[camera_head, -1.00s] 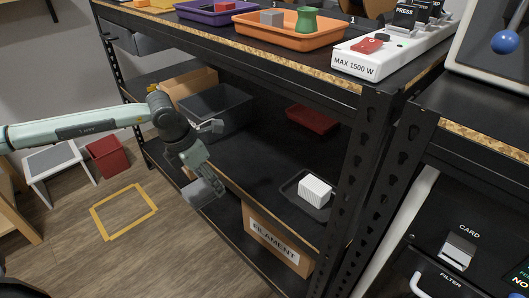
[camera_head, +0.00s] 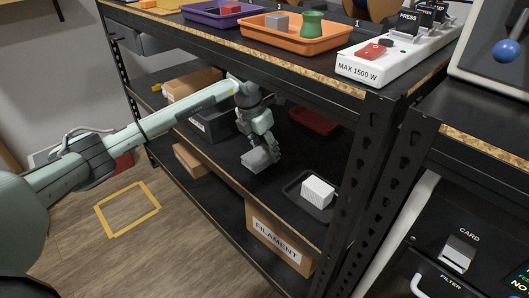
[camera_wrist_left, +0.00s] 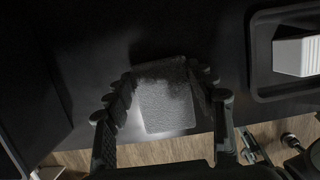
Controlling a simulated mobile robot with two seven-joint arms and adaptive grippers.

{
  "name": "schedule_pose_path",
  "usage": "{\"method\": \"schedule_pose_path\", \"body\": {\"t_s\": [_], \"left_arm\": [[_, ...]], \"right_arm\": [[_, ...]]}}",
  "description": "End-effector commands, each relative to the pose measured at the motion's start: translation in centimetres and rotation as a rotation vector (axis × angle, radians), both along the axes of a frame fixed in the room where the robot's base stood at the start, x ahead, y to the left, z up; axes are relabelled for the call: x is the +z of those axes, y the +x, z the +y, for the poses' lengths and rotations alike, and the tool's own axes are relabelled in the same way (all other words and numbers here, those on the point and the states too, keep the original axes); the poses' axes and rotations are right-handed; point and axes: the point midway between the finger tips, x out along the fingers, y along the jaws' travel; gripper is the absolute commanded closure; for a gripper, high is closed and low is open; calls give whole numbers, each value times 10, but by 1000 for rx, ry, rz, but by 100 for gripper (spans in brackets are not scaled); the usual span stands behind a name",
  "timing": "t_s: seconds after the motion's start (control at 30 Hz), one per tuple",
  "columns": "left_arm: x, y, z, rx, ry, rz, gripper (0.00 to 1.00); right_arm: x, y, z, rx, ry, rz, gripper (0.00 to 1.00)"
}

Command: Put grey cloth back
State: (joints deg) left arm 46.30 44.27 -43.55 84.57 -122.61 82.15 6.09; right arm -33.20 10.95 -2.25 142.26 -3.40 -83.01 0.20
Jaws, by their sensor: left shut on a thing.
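The grey cloth (camera_head: 257,160) looks like a small flat grey pad. My left gripper (camera_head: 268,150) is shut on it and holds it over the black middle shelf, left of the small black tray. In the left wrist view the cloth (camera_wrist_left: 165,105) sits between the two fingers of the gripper (camera_wrist_left: 165,82), its far part in shadow. I cannot tell whether it touches the shelf. My right gripper is in neither view.
The small black tray (camera_head: 289,188) holds a white ribbed block (camera_head: 317,191). A red tray (camera_head: 314,121) lies further back, and a dark bin (camera_head: 212,126) stands left behind my arm. A rack post (camera_head: 352,190) rises at right. A FILAMENT box (camera_head: 277,241) is below.

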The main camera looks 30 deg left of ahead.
Motion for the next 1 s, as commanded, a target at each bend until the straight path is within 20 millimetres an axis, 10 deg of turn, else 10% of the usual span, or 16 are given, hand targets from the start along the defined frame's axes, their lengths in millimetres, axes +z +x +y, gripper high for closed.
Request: {"method": "schedule_pose_path", "body": {"t_s": [0.67,0.7,1.0], "left_arm": [[-18,-1,1,0,0,0,72],[-18,-1,1,0,0,1,40],[-17,-1,1,0,0,1,24]], "right_arm": [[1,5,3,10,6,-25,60],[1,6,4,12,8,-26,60],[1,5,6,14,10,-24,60]]}}
